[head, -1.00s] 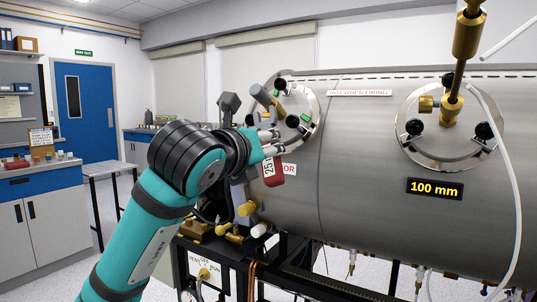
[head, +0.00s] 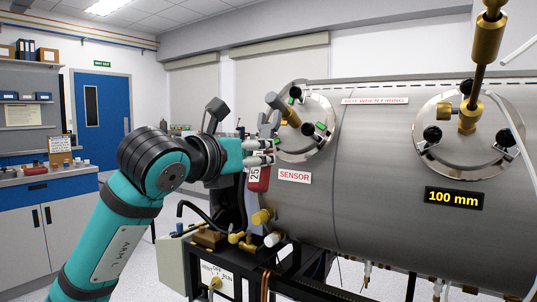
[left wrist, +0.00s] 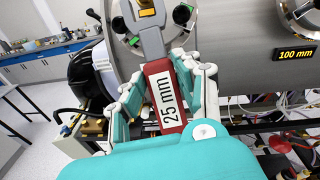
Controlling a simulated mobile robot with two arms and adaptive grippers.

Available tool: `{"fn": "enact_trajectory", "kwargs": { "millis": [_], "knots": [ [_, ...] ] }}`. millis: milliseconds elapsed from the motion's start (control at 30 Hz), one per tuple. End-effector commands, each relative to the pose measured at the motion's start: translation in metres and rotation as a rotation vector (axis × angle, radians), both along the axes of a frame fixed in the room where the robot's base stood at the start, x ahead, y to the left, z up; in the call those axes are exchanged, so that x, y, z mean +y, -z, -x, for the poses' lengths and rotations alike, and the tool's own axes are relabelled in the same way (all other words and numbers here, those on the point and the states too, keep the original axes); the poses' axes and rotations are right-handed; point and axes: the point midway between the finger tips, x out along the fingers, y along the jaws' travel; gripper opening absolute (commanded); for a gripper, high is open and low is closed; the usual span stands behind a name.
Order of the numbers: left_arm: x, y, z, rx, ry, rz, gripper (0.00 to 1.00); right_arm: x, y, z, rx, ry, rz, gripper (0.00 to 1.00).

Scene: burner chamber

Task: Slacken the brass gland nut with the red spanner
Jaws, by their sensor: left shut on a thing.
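My left gripper (head: 268,151) is shut on the red spanner's handle (head: 260,179), in front of the chamber's left end. In the left wrist view the red handle (left wrist: 166,95), marked "25 mm", lies between the fingers. Its grey shank (left wrist: 154,42) points up and away toward the round sensor flange, and its jaw end is near the top edge. A brass fitting (head: 290,117) with a grey cylinder stands out from that flange, above the SENSOR label. I cannot tell whether the spanner touches it. My right gripper is not in view.
The steel chamber (head: 390,190) fills the right side, with a second flange (head: 468,130) and a brass rod. Brass valves (head: 262,217) and hoses sit below my left gripper. A bench (head: 50,200) stands at the left, with open floor between.

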Motion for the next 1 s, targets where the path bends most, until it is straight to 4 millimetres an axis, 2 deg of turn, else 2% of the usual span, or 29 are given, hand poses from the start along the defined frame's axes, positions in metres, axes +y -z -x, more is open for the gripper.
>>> {"fn": "enact_trajectory", "kwargs": {
  "millis": [133, 300, 767, 833, 1000],
  "knots": [
    [0.018, 0.001, -0.010, -0.063, 0.052, -0.093, 0.00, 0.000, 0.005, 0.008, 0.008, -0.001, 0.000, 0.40],
    [0.027, 0.003, -0.015, -0.112, 0.100, -0.165, 0.00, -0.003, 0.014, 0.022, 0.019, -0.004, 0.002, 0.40],
    [0.030, 0.003, -0.017, -0.128, 0.115, -0.188, 0.00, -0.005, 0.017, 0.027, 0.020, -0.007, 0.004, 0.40],
    [0.032, 0.002, -0.019, -0.135, 0.124, -0.202, 0.00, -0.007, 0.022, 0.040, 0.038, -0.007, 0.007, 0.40],
    [0.037, 0.000, -0.023, -0.159, 0.145, -0.237, 0.00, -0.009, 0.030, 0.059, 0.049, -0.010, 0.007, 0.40]
  ]
}}
